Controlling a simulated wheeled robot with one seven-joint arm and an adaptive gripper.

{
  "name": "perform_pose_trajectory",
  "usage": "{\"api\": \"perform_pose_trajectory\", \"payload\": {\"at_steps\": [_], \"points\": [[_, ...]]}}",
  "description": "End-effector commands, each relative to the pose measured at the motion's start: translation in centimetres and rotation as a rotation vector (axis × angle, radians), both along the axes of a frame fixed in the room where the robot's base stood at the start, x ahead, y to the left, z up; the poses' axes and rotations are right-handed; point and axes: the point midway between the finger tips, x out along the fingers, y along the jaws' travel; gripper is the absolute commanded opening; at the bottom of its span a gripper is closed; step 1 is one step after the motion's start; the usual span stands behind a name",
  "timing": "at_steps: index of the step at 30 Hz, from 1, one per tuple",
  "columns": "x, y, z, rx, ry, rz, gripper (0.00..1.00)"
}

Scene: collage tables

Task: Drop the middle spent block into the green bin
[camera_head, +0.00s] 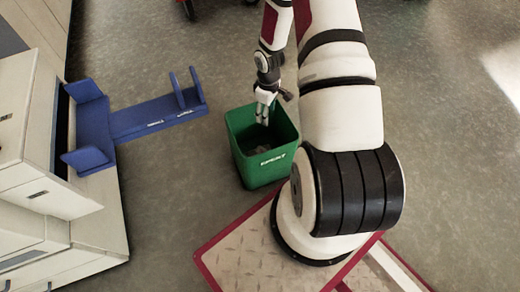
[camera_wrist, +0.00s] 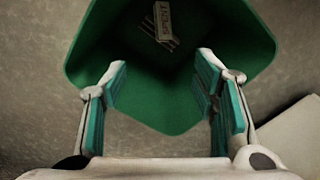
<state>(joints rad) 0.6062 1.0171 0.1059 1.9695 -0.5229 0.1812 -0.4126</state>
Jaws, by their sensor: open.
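The green bin (camera_head: 252,163) stands on the floor in the middle of the head view, with white lettering on its near wall. My gripper (camera_head: 263,117) points down at the bin's mouth, its fingers open and empty. In the wrist view the open fingers (camera_wrist: 165,98) are wide apart, with the green bin (camera_wrist: 160,112) below and between them. A small pale grey block (camera_wrist: 163,22) lies inside the bin, with lettering that seems to read SPENT. It shows only as a greyish patch in the head view. I cannot tell which spent block it is.
A blue holder (camera_head: 142,119) with upright plates sticks out from the pale cabinet (camera_head: 22,190) at the left; I see no block on it. Grey floor (camera_head: 175,210) around the bin is clear. My own arm and base fill the right and bottom.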

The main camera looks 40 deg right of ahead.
Motion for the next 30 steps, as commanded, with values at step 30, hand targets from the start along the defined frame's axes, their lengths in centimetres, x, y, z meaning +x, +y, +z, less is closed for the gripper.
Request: {"api": "perform_pose_trajectory", "payload": {"at_steps": [30], "points": [[0.0,0.0,12.0,0.0,0.0,0.0,0.54]]}}
